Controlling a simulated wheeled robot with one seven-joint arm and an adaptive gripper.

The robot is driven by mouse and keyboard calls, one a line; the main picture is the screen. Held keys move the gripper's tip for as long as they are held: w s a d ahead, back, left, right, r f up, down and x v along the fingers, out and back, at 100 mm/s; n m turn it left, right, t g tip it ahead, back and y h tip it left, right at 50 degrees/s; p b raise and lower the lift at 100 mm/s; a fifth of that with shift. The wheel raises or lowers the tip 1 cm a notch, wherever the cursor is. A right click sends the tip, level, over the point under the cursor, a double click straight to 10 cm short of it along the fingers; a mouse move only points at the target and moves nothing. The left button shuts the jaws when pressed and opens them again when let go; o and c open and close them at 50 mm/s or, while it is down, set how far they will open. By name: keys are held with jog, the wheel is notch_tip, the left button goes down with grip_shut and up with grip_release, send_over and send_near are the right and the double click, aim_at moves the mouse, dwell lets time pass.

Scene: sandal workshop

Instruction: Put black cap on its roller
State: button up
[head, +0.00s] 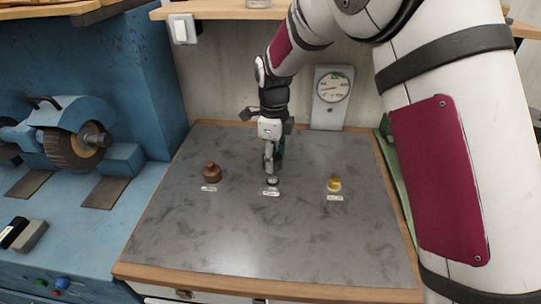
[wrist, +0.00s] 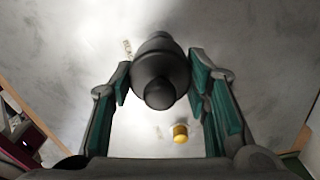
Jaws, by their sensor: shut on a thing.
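My gripper (head: 271,163) points down over the middle of the grey work mat. In the wrist view its two green-padded fingers stand either side of a dark, round, stepped black cap (wrist: 160,72) with a knob toward the camera, and they are shut on it. In the head view the fingers mostly hide the cap. A small dark round piece (head: 272,181) shows on the mat just below the fingertips, behind a white label. I cannot tell whether it is the black roller or whether the cap touches it.
A brown capped piece (head: 211,173) stands left on the mat (head: 250,240), and a yellow piece (head: 334,184) stands right, each with a label. A dial gauge (head: 331,95) stands at the back. A blue grinding machine (head: 65,135) is at left. The front of the mat is clear.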

aim_at(273, 177)
jog(key=shift+f+b, duration=0.85)
jog(key=shift+f, duration=2.1)
jog(key=o, duration=1.1)
jog(key=shift+c, duration=0.2)
